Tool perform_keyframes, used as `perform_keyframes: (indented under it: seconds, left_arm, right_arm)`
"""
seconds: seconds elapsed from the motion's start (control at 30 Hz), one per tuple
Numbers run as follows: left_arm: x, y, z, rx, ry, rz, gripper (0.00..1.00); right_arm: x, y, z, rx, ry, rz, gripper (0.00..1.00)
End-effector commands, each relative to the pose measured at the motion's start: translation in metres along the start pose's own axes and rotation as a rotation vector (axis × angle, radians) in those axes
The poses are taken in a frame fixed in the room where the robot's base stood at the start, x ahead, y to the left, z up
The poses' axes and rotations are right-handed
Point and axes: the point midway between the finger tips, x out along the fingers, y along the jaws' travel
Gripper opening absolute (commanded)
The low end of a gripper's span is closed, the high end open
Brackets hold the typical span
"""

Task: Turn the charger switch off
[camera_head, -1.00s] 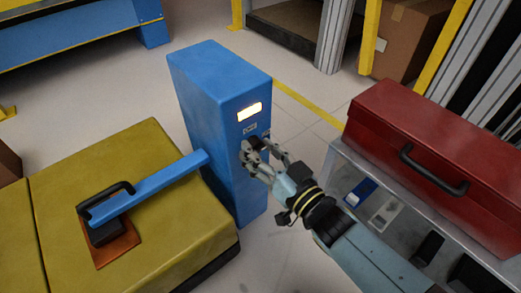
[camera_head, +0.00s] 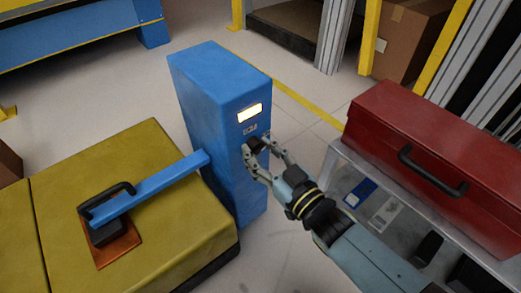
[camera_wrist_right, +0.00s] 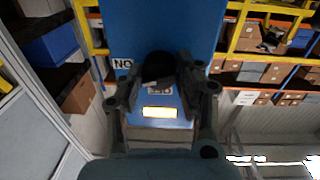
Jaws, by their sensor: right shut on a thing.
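The charger is a tall blue box (camera_head: 215,110) in the middle of the head view, with a lit display (camera_head: 249,112) on its front face. The switch is a dark round knob (camera_head: 256,144) below the display, partly hidden by my fingers. In the right wrist view the black knob (camera_wrist_right: 157,68) sits between the fingers, near a white label (camera_wrist_right: 122,63) with letters and the lit display (camera_wrist_right: 160,112). My right gripper (camera_head: 260,160) is shut on the knob. My left gripper is not in view.
A blue bar runs from the charger to a black handle (camera_head: 105,215) on a yellow block (camera_head: 150,180) at left. At right, a red toolbox (camera_head: 430,150) stands on a grey shelf cart (camera_head: 365,165). Open floor lies behind the charger.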

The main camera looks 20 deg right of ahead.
Motion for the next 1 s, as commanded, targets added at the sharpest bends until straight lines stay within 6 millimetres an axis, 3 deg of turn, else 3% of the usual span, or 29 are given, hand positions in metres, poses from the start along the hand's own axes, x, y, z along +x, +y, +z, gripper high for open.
perform_keyframes:
  seconds: [0.5, 1.0]
  left_arm:
    - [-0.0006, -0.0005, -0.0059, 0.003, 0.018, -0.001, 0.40]
    - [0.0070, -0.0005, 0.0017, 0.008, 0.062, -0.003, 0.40]
  right_arm:
    - [-0.0010, 0.0001, 0.0022, -0.489, 0.023, -0.008, 0.02]
    - [-0.0012, 0.0008, 0.0031, -0.952, 0.046, -0.016, 0.02]
